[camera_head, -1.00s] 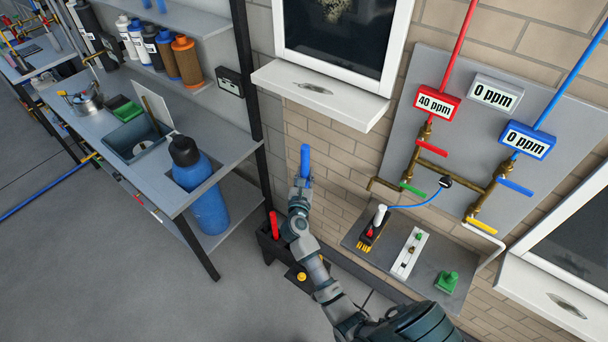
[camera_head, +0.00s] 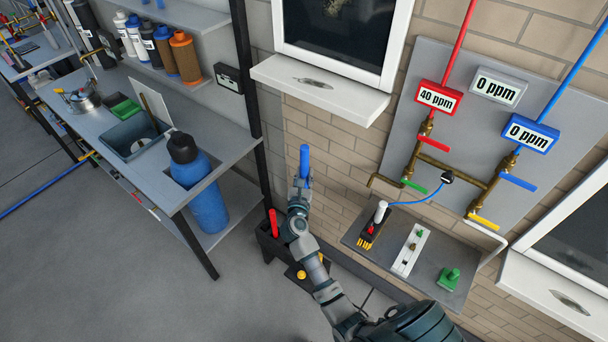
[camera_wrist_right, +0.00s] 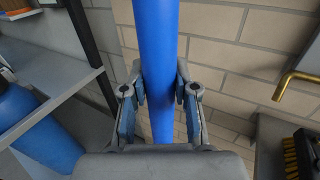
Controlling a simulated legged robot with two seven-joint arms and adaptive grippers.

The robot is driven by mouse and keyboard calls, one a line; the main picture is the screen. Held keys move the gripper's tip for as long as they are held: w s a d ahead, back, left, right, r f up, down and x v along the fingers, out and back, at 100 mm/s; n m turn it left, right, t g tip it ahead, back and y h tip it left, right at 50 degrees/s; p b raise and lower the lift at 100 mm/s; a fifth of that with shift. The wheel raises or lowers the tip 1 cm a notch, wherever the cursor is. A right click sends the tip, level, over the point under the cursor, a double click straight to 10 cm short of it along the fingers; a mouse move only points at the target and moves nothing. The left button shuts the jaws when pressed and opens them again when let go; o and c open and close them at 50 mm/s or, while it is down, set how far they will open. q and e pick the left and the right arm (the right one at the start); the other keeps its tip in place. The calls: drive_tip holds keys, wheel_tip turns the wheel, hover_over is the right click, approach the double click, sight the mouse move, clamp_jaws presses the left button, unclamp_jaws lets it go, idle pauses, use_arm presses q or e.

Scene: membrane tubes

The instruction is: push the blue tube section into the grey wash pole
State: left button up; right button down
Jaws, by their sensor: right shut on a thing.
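The blue tube section (camera_head: 304,160) stands roughly upright in my right gripper (camera_head: 301,184), in front of the brick wall. In the right wrist view the blue tube (camera_wrist_right: 158,40) runs between the two fingers of the right gripper (camera_wrist_right: 160,92), which are shut on it from both sides. The tube's lower end is hidden behind the gripper's palm in the wrist view and behind my arm in the head view. I cannot make out a grey wash pole for certain in either view. My left gripper is not in view.
A black holder (camera_head: 272,245) with a red-handled item stands below the gripper. A grey shelf (camera_head: 440,262) with a brush and a green object is on the wall to the right. A workbench (camera_head: 230,150) with a blue cylinder (camera_head: 196,185) is to the left. A brass tap (camera_wrist_right: 290,82) is right of the gripper.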

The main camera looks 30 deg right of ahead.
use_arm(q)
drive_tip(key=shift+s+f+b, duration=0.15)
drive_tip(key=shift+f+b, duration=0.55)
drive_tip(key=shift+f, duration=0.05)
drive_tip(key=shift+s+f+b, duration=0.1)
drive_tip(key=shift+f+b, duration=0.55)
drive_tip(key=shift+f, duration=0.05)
use_arm(e)
drive_tip(key=shift+f, duration=1.75)
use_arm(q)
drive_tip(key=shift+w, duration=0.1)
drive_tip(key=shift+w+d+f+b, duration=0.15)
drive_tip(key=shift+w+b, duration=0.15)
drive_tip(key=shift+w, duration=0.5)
use_arm(e)
drive_tip(key=shift+f, duration=0.4)
use_arm(q)
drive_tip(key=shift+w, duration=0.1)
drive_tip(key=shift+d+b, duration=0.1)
drive_tip(key=shift+b, duration=0.25)
use_arm(e)
drive_tip(key=shift+f, duration=0.35)
drive_tip(key=shift+f+b, duration=0.35)
drive_tip(key=shift+f, duration=0.1)
drive_tip(key=c, duration=0.8)
unclamp_jaws()
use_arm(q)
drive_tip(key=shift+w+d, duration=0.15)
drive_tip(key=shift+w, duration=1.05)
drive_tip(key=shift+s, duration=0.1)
